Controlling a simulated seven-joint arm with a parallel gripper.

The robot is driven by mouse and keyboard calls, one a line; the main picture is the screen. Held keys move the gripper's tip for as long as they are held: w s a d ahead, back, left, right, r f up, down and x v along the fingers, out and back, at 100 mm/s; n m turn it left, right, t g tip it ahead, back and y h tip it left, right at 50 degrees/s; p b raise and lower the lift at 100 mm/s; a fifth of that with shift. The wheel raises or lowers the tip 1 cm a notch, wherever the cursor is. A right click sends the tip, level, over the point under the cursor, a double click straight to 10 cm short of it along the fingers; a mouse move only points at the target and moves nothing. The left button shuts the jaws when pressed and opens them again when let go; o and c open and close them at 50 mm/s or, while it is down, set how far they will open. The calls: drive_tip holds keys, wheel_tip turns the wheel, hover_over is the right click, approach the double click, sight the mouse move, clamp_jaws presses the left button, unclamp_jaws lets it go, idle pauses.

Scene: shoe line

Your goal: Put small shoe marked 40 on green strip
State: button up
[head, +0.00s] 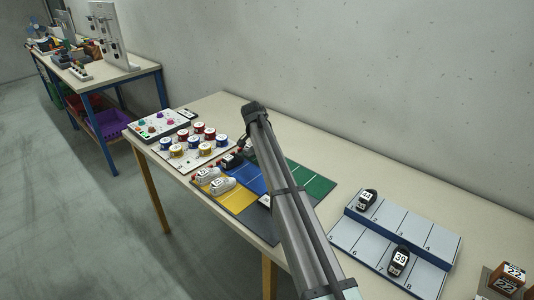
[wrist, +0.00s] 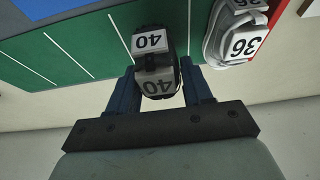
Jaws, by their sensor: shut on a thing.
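The small shoe marked 40 (wrist: 153,60) is dark with white labels and sits between the fingers of my gripper (wrist: 160,66) in the wrist view. My gripper is shut on it. The green strip (wrist: 62,62) with white lines lies below and beside the shoe; I cannot tell whether the shoe touches it. In the head view the green strip (head: 316,186) is at the back of the coloured mat, partly hidden by my arm. My gripper and the held shoe cannot be made out clearly there.
A white shoe marked 36 (wrist: 238,38) is close to the right of the held shoe. White shoes (head: 222,185) lie on the yellow strip (head: 241,200) beside the blue strip. Spools (head: 194,141) stand at left. A numbered stepped rack (head: 372,262) holds dark shoes at right.

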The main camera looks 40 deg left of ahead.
drive_tip(key=shift+f, duration=1.25)
drive_tip(key=shift+f, duration=0.15)
drive_tip(key=o, duration=1)
drive_tip(key=shift+o, duration=0.2)
drive_tip(key=v, duration=1.2)
